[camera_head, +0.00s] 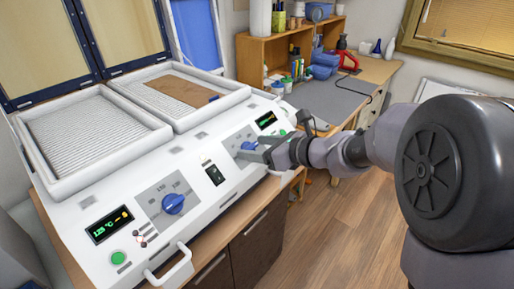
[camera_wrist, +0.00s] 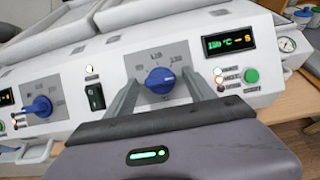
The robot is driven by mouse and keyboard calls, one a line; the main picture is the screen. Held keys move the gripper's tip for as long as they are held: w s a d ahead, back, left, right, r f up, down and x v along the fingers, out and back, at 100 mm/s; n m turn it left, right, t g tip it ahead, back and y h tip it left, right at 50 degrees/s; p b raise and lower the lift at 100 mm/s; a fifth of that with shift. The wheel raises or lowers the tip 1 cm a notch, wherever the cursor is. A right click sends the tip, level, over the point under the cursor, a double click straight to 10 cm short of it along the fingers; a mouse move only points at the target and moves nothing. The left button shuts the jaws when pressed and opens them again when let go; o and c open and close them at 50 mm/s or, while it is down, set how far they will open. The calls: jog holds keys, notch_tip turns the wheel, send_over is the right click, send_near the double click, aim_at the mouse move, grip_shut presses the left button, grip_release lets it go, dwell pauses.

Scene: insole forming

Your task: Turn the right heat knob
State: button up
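The right heat knob (camera_wrist: 160,80) is blue and sits on a grey dial plate on the white machine's sloped front. In the head view the right knob (camera_head: 248,146) is partly hidden by my gripper (camera_head: 258,152). In the wrist view my gripper (camera_wrist: 161,84) is open, with one finger on the left and one on the right of this knob. A gap shows between each finger and the knob, so no grip is visible. The right display (camera_wrist: 229,43) is lit green.
The left heat knob (camera_head: 173,204) is blue, beside a lit display (camera_head: 109,225). A black switch (camera_wrist: 95,96) sits between the dials. A green button (camera_wrist: 251,76) and a gauge (camera_wrist: 287,45) are right of the right knob. White handles (camera_head: 172,268) stick out from the front.

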jog(key=c, duration=1.3)
